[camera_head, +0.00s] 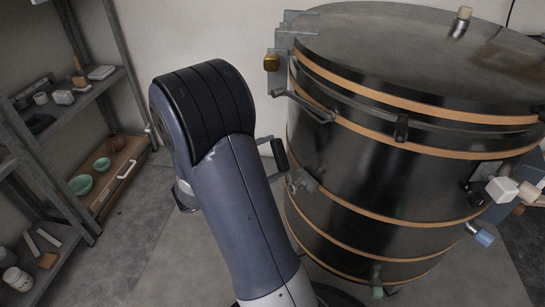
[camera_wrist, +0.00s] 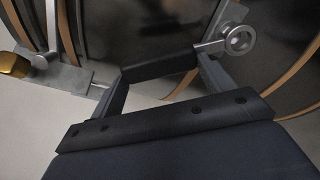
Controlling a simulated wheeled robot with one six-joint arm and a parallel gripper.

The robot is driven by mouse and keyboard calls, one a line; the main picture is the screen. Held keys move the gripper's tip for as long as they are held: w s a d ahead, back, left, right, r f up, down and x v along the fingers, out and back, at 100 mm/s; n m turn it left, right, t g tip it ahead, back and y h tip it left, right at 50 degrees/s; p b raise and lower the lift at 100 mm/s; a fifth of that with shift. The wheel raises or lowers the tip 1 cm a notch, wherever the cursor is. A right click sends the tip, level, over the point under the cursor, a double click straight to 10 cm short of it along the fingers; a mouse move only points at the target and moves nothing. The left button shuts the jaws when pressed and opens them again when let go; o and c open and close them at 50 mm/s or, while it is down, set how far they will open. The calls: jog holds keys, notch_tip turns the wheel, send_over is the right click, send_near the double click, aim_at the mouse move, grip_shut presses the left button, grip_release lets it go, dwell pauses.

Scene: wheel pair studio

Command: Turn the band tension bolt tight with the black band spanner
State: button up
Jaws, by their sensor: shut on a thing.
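The black band spanner (camera_wrist: 162,65) has a black grip, a metal shank and a ring end. My gripper (camera_wrist: 160,78) is shut on the black grip; its fingers stand on either side of it in the wrist view. The ring end points to the upper right, in front of the dark kiln wall. I cannot tell whether the ring sits around a bolt. In the head view the black grip (camera_head: 280,155) shows just right of my arm, close to the kiln's left side; my gripper is mostly hidden there. I cannot clearly pick out the band tension bolt.
A large dark round kiln (camera_head: 350,165) with orange-brown bands fills the right. A metal bracket with a brass knob (camera_head: 271,62) and a lever (camera_head: 308,105) stick out on its upper left. A shelf rack (camera_head: 60,110) with small pots stands left. Floor between is clear.

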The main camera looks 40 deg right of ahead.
jog(key=shift+w+a, duration=0.15)
jog(key=shift+a, duration=0.9)
jog(key=shift+w+a, duration=0.1)
jog(key=shift+a, duration=0.9)
jog(key=shift+a, duration=0.1)
